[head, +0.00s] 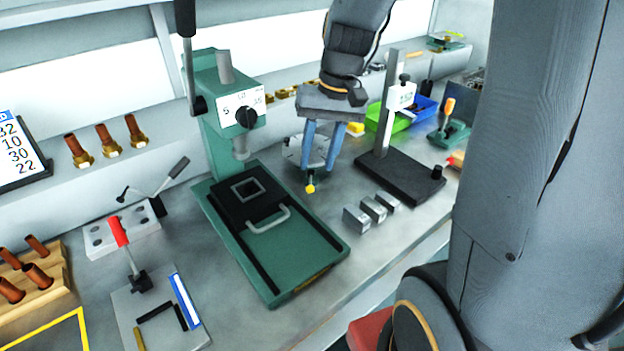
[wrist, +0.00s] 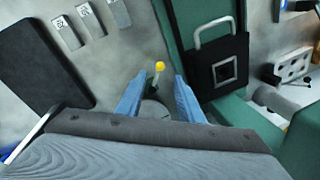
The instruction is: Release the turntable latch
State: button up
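The turntable (head: 293,152) is a round grey disc on the bench, partly hidden behind my gripper's fingers. Its latch is a short lever with a yellow knob (head: 311,188), at the disc's front edge. In the wrist view the yellow knob (wrist: 160,66) stands just beyond the fingertips, and part of the disc (wrist: 155,111) shows between the fingers. My gripper (head: 317,170) points down over the disc with its two blue fingers apart. It also shows in the wrist view (wrist: 158,80), open, with the lever lined up between the fingers. I see no contact with the latch.
A green press (head: 290,262) with a black handled plate stands close to the left. A dark-based height gauge (head: 400,178) stands close to the right. Several small grey blocks (head: 356,219) lie in front. Bare bench lies between them.

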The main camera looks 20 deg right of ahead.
aim_at(311, 186)
jog(key=f, duration=0.3)
jog(key=a+f, duration=0.1)
jog(key=f, duration=0.2)
jog(key=shift+a+f+p, duration=0.15)
jog(key=shift+p, duration=0.2)
jog(key=shift+c, duration=0.6)
grip_shut()
